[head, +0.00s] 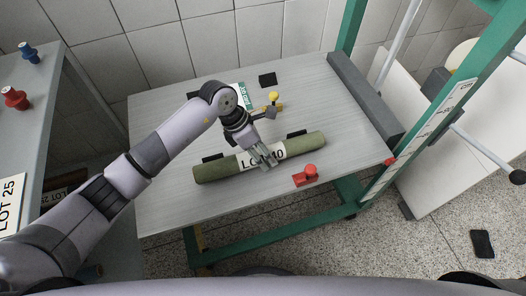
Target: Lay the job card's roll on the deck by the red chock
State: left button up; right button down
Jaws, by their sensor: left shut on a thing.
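An olive-green roll (215,171) with a white label reading "LO… …0" lies lengthwise across the deck (172,209); whether it rests fully on the surface is hard to tell. My left gripper (266,161) is shut on the roll's middle, over the label, and hides part of the lettering. The red chock (305,176) sits on the deck just in front of the roll's right half. The job card (241,91), white and teal, is behind my left wrist and partly hidden, so I cannot read its lot. My right gripper is not in view.
A yellow chock (273,98) and a black square (267,80) are farther back on the deck. A grey bar (365,97) lines its right edge beside a green frame (433,113). A side table (32,105) at left holds blue and red pieces.

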pick_arm(q)
jog(key=shift+s+a+f+b, duration=0.1)
jog(key=shift+s+f+b, duration=0.2)
jog(key=shift+f+b, duration=0.35)
grip_shut()
jog(key=o, duration=1)
grip_release()
jog(key=o, duration=0.5)
jog(key=shift+w+f, duration=0.15)
jog(key=shift+f, duration=0.05)
jog(key=shift+r, duration=0.15)
jog(key=shift+w, duration=0.1)
